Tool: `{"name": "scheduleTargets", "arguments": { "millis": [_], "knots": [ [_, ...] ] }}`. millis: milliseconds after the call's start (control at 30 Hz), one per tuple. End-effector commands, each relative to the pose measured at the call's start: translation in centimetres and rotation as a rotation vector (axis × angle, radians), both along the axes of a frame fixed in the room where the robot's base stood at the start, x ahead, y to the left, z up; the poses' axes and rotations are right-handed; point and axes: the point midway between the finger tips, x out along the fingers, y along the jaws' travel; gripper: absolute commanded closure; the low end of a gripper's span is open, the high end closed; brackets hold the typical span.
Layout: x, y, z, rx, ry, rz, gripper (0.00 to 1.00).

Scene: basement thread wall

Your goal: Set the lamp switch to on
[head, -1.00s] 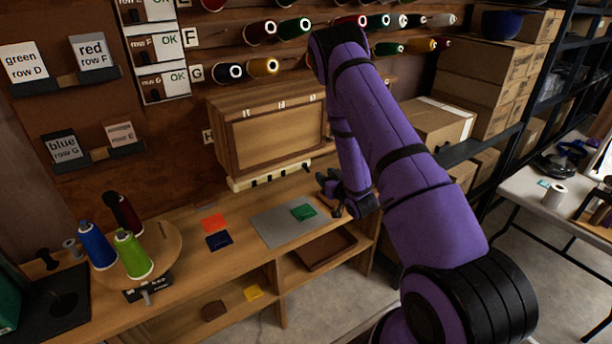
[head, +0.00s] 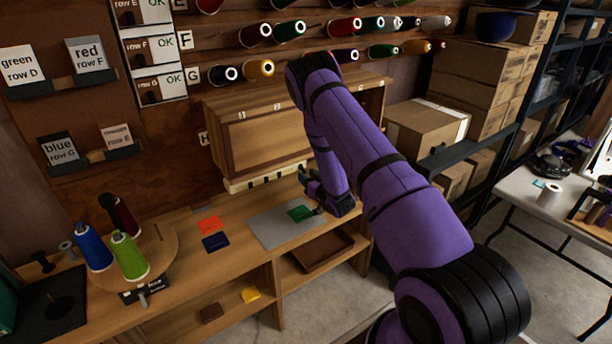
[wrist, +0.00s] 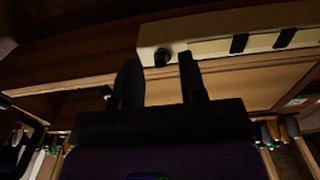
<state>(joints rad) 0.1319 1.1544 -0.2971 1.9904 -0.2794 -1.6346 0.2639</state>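A cream strip (head: 265,177) runs under the front of the wooden cabinet on the bench, with several dark pieces along it. In the wrist view the cream strip (wrist: 225,45) lies just beyond my fingers, with a small dark round knob (wrist: 162,58) at its left end. I cannot tell for sure that this knob is the lamp switch, or read its setting. My gripper (head: 308,180) is by the strip's right end. In the wrist view my gripper (wrist: 157,65) is open and empty, its two dark fingers apart, with the knob showing between their tips.
The wooden cabinet (head: 268,132) hangs close above the strip. A grey mat (head: 272,232) with a green card (head: 300,213) lies on the bench below my gripper. Thread cones stand on a round wooden board (head: 165,250) at left. A cardboard box (head: 425,125) stands at right.

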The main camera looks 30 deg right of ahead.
Motion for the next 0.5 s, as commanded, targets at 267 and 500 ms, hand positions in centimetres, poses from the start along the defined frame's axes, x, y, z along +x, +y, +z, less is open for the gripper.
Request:
{"name": "scheduleTargets", "arguments": {
  "millis": [267,500],
  "knots": [
    [1.43,0.06,0.01,0.000,0.000,-0.001,0.62],
    [1.43,0.06,0.01,0.000,0.000,-0.001,0.69]
  ]
}}
